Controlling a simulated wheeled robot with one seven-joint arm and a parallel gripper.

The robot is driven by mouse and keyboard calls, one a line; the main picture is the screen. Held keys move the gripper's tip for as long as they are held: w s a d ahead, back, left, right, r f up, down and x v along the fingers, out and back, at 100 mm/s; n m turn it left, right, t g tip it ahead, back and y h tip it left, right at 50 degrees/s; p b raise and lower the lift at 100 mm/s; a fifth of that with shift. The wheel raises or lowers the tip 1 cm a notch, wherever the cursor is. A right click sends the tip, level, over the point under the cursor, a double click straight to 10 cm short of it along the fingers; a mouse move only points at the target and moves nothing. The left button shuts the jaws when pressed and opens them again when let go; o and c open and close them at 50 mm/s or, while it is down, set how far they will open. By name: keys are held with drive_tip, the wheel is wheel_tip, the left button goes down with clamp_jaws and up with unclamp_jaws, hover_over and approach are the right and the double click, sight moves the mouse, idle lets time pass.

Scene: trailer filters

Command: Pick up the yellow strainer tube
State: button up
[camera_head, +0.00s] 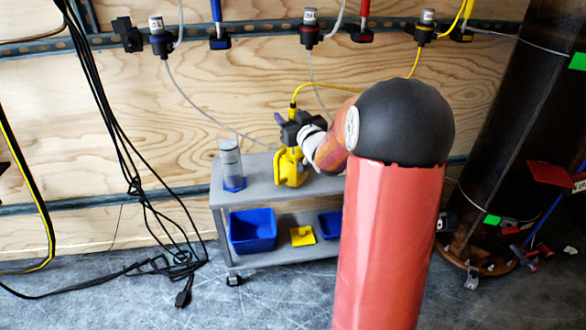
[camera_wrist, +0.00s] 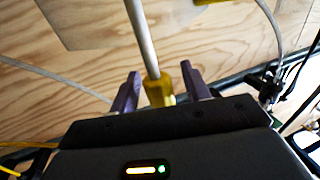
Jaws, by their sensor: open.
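My gripper (camera_head: 284,120) is open above the grey cart, with its purple fingers extended. In the wrist view, a yellow piece (camera_wrist: 159,89), which looks like the strainer tube, sits between the two spread fingers, with a pale rod or hose running up from it. Whether either finger touches it cannot be told. In the head view, a yellow upright part (camera_head: 293,112) with a yellow hose at its top shows right by the fingers. A yellow handled body (camera_head: 291,169) stands on the cart below my gripper and is partly hidden by it.
The cart (camera_head: 259,181) also bears a clear cylinder (camera_head: 231,163) with a blue base. Blue bins (camera_head: 253,231) and a yellow item (camera_head: 302,236) are on its lower shelf. Black cables (camera_head: 120,140) hang at left. Hoses hang from the wall rail. A dark cylinder (camera_head: 500,110) stands at right.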

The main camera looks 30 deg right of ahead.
drive_tip(key=shift+w, duration=0.25)
clamp_jaws()
drive_tip(key=shift+r, duration=0.15)
